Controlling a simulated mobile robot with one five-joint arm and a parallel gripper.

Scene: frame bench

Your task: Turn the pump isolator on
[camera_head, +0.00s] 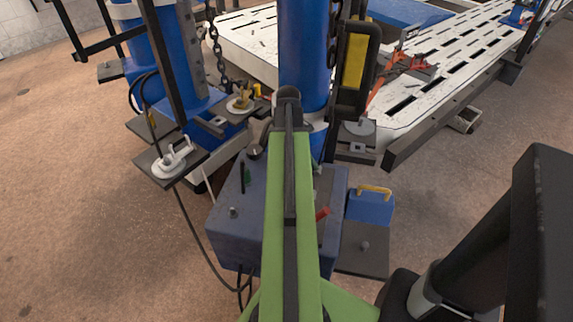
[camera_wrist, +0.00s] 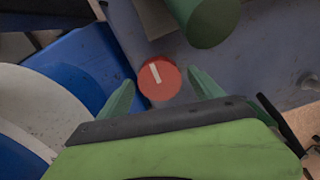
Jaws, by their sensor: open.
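A round red knob with a white bar across its face (camera_wrist: 158,90), likely the pump isolator, shows in the wrist view on a blue-grey panel (camera_wrist: 250,60). The white bar is tilted slightly from upright. My gripper (camera_wrist: 160,75) is open, with one green finger to the left of the knob and one to the right. Whether the fingertips touch it I cannot tell. In the head view the blue-grey box (camera_head: 235,236) stands in the middle, partly covered by my green arm.
A green cylinder (camera_wrist: 208,20) stands close above the knob in the wrist view. A blue case with a yellow handle (camera_head: 371,208) is right of the box. Blue columns (camera_head: 303,60) and a chain stand behind.

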